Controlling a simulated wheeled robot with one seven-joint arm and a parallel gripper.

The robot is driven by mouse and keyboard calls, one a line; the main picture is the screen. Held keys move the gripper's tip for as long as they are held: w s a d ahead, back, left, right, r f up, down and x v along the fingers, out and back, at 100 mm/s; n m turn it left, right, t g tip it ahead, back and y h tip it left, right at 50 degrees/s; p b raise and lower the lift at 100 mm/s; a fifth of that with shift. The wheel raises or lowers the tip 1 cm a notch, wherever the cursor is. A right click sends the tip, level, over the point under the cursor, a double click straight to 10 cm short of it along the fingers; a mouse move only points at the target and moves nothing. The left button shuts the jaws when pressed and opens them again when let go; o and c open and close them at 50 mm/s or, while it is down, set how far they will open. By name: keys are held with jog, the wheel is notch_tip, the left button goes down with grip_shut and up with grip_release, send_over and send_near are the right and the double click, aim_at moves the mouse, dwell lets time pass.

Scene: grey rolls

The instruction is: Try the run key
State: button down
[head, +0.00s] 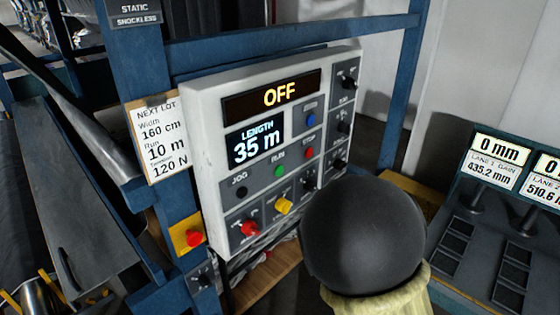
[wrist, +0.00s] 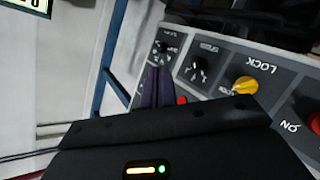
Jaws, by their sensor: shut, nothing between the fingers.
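The green key under the word RUN (head: 279,170) sits on the pale control panel (head: 205,170) in the head view. The top display (head: 278,95) reads OFF, and the screen below (head: 255,143) reads LENGTH 35 m. My gripper (wrist: 157,72) shows in the wrist view as dark fingers, shut and empty, in front of the panel's lower knobs. In the head view it is hidden behind my dark round arm part. The green key cannot be made out in the wrist view. I cannot tell whether the fingers touch the panel.
Near the green key are a red STOP button (head: 309,153), a blue button (head: 311,119), a black JOG button (head: 241,193), red (head: 250,229) and yellow (head: 284,205) knobs. A card (head: 157,138) reads NEXT LOT, Run 10 m. A gauge console (head: 470,235) stands right.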

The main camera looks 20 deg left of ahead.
aim_at(283, 168)
jog(key=s+a+r+n+t+y+p, duration=0.1)
jog(key=a+r+n+y, duration=0.3)
jog(key=a+r, duration=0.4)
jog(key=shift+s+a+r+n+t+p, duration=0.25)
jog(key=shift+s+a+n+t+p, duration=0.25)
jog(key=shift+t, duration=0.4)
jog(key=w+a+p, duration=0.1)
jog(key=w+a, duration=0.2)
jog(key=a, duration=0.5)
jog(key=shift+w+a, duration=0.15)
jog(key=shift+a, duration=0.05)
dwell(1.0)
jog(key=shift+w+a, duration=0.1)
jog(key=shift+a, duration=0.1)
jog(key=shift+w+a, duration=0.15)
jog(key=shift+a, duration=0.3)
dwell(0.9)
jog(key=shift+d, duration=0.15)
jog(key=shift+s+d, duration=0.3)
jog(key=shift+d, duration=0.35)
